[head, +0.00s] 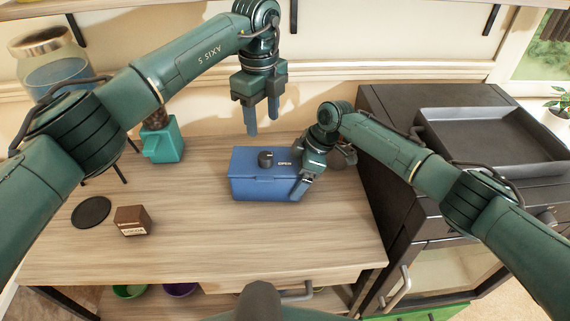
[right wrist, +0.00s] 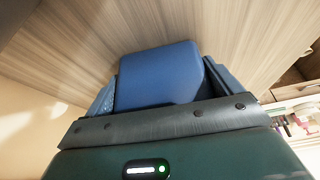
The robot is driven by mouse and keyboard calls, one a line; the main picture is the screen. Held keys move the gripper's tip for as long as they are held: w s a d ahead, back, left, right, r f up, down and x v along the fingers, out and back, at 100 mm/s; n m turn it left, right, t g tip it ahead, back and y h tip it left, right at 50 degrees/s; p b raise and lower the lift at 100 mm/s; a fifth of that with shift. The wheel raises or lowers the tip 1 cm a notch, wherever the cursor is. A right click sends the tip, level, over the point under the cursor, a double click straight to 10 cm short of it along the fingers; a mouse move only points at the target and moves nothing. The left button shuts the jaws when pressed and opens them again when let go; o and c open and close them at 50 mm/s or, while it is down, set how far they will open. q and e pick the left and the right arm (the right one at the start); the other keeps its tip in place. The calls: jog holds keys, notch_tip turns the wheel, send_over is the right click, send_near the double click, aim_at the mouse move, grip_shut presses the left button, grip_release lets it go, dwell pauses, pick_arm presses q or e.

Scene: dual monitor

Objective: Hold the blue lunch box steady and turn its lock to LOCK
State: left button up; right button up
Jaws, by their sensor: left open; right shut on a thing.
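The blue lunch box (head: 258,187) stands on the wooden table, with a round black lock knob (head: 266,159) on its lid. White lettering that looks like OPEN shows on the lid right of the knob. My right gripper (head: 300,186) is shut on the right end of the box; in the right wrist view the blue box (right wrist: 160,75) fills the space between the fingers. My left gripper (head: 262,120) is open and empty, pointing down above and behind the box, apart from the knob. The far finger of my right gripper is partly hidden.
A teal container (head: 163,142) stands behind left of the box. A small brown box (head: 132,220) and a black disc (head: 91,212) lie at the left. A dark cabinet with a grey tray (head: 480,140) stands at the right. The table (head: 220,245) is clear in front.

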aim_at(265, 155)
pick_arm(q)
notch_tip(265, 155, down, 10)
jog(key=m, duration=3.5)
jog(key=shift+m, duration=0.4)
